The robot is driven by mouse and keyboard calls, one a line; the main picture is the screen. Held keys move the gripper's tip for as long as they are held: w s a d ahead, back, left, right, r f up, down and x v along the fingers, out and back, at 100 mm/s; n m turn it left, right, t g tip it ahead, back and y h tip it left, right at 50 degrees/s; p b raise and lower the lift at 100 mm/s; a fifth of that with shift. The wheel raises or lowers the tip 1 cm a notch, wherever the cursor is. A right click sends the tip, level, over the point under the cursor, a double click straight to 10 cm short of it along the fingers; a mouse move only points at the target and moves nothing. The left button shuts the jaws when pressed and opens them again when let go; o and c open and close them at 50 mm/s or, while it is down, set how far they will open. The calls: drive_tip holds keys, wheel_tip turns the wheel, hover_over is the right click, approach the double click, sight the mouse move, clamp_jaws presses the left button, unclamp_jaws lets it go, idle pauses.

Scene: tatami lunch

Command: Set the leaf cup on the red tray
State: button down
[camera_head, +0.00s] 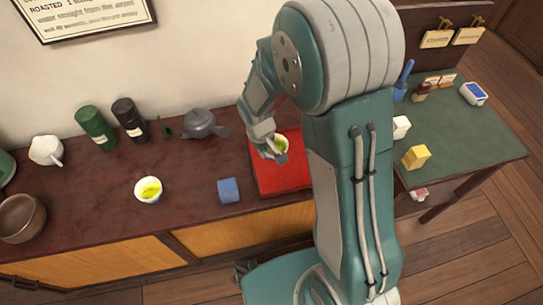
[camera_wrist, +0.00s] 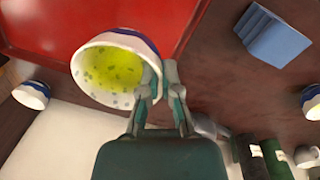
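The leaf cup (camera_wrist: 112,72) is white with a blue band, and holds yellow-green liquid with dark flecks. It also shows in the head view (camera_head: 282,143), over the far part of the red tray (camera_head: 270,179). My gripper (camera_wrist: 162,75) has its fingers on either side of the cup's wall at the rim, gripping it. In the head view my gripper (camera_head: 272,147) is partly in front of the cup. In the wrist view the cup overlaps the edge of the tray (camera_wrist: 40,28). I cannot tell whether its base touches the tray.
A blue block (camera_head: 228,190) lies left of the tray, and another cup with yellow-green contents (camera_head: 148,190) stands farther left. A grey teapot (camera_head: 200,123) and dark canisters (camera_head: 130,118) stand near the wall. Another cup (camera_wrist: 32,95) shows at left in the wrist view.

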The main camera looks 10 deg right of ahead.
drive_tip(key=f, duration=0.1)
drive_tip(key=w+d+f, duration=0.2)
drive_tip(key=f, duration=0.1)
drive_tip(key=shift+w+d+f, duration=0.1)
drive_tip(key=shift+w+d, duration=0.05)
drive_tip(key=shift+d, duration=0.05)
drive_tip(key=shift+f, duration=1.45)
drive_tip(key=c, duration=0.8)
unclamp_jaws()
drive_tip(key=shift+f, duration=0.1)
